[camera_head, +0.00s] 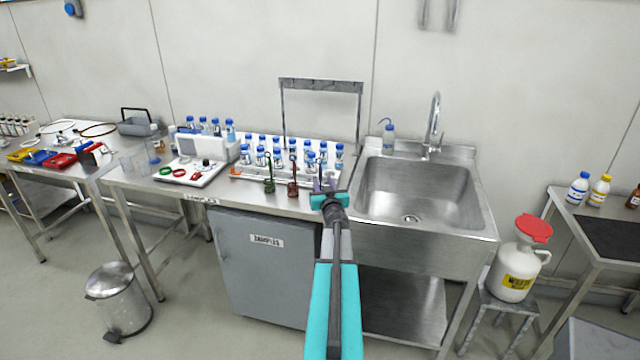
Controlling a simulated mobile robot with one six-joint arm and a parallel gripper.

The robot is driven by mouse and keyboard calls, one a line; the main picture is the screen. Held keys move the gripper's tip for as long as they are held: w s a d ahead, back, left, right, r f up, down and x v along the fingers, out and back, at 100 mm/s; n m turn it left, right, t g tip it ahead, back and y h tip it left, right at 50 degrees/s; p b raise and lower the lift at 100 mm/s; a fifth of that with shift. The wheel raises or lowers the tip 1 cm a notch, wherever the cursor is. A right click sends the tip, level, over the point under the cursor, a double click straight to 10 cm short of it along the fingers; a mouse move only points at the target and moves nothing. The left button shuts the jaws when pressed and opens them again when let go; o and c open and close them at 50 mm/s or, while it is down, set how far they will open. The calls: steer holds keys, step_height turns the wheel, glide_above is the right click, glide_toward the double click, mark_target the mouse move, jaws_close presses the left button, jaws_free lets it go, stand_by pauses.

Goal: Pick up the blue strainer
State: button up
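My gripper (330,193) is seen from behind over the bench's front edge, left of the sink. Its teal body hides its fingertips, so I cannot tell whether it is open or shut. Just beyond it is a slim bluish-purple upright piece (317,184), probably the blue strainer; its lower part is hidden by my gripper. I cannot tell whether the two touch. A similar dark green piece (269,181) and a dark red piece (292,184) stand in a row to its left.
A white tray with coloured rings (190,172) lies left. The steel sink (411,195) with its tall tap (433,120) is right.

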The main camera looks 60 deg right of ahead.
mark_target(321, 174)
steer(key=shift+w+d, duration=0.35)
steer(key=shift+w+d, duration=0.1)
steer(key=shift+p+x, duration=0.9)
steer(key=shift+x, duration=1.55)
steer(key=shift+r, duration=0.1)
jaws_close()
